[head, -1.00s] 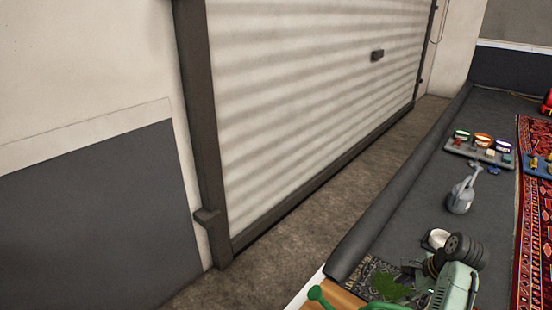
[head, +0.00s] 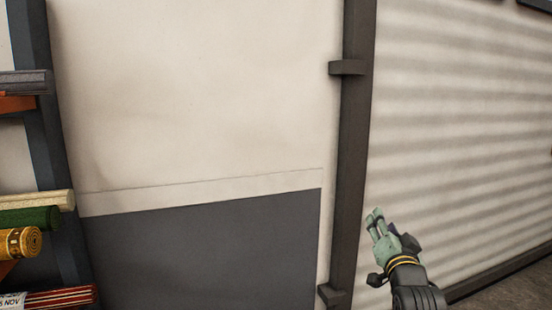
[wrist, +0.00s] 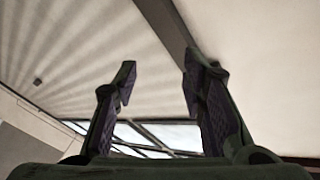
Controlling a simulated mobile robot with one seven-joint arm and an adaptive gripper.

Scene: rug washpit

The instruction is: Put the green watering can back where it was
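The green watering can is not in view in either current frame. My gripper (head: 376,219) is at the lower right of the head view, raised in front of the shutter's left edge. In the wrist view my gripper (wrist: 160,70) has its two fingers well apart with nothing between them. It is open and empty.
A rack (head: 48,150) with several rolled rugs (head: 30,217) stands at the left. A wall with a dark lower panel (head: 205,255) is in the middle. A dark post (head: 352,130) borders the ribbed shutter (head: 465,130) at the right.

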